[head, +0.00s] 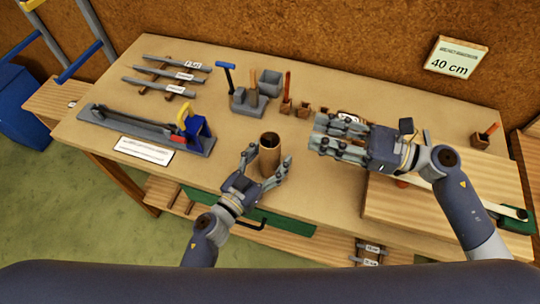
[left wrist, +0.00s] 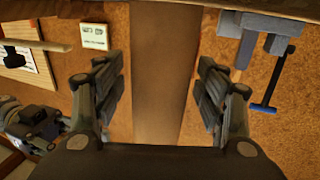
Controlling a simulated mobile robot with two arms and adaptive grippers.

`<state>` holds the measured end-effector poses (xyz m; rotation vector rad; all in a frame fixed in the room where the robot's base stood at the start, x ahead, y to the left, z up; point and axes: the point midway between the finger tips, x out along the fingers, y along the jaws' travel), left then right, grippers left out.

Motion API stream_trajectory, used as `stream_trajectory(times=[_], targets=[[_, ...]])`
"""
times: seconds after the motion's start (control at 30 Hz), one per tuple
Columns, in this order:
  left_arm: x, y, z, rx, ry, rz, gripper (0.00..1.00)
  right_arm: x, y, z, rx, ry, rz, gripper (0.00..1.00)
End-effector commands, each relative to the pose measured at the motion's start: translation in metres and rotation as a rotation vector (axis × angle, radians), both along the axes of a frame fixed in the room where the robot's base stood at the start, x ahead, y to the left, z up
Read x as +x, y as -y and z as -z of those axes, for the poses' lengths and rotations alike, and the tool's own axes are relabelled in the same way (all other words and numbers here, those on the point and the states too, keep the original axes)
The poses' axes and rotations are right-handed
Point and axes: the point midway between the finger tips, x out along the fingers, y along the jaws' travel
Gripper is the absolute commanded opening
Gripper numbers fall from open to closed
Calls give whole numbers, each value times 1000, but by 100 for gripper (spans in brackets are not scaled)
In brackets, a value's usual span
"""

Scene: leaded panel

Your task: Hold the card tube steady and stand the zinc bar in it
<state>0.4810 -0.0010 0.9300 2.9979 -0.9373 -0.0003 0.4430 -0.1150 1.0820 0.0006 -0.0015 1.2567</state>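The card tube (head: 269,155) stands upright on the bench, a brown open-topped cylinder. My left gripper (head: 266,172) is open with its fingers on either side of it. In the left wrist view the tube (left wrist: 166,75) is between the spread fingers (left wrist: 162,95), with a thin gap on the left side. My right gripper (head: 322,137) is above the bench to the right of the tube, fingers pointing left, apparently open, nothing seen in it. Several grey bars (head: 158,83) lie on wooden supports at the back left; their labels are too small to read, so I cannot tell which is zinc.
A grey fixture with a blue clamp (head: 197,132) lies at the left front beside a white sheet (head: 143,150). Grey blocks and a blue-handled tool (head: 228,75) stand behind the tube, with small wooden blocks (head: 303,108) nearby. A raised wooden board (head: 400,205) is at right.

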Motion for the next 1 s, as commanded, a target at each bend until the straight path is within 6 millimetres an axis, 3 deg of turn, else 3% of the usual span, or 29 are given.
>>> stream_trajectory(times=[0.33,0.73,1.0], targets=[[-9,-6,1,1,-1,-1,65,0,0,0,0,0,0,32],[-75,-51,1,1,-4,0,65,0,0,0,0,0,0,32],[-98,-67,0,1,-1,1,65,0,0,0,0,0,0,32]])
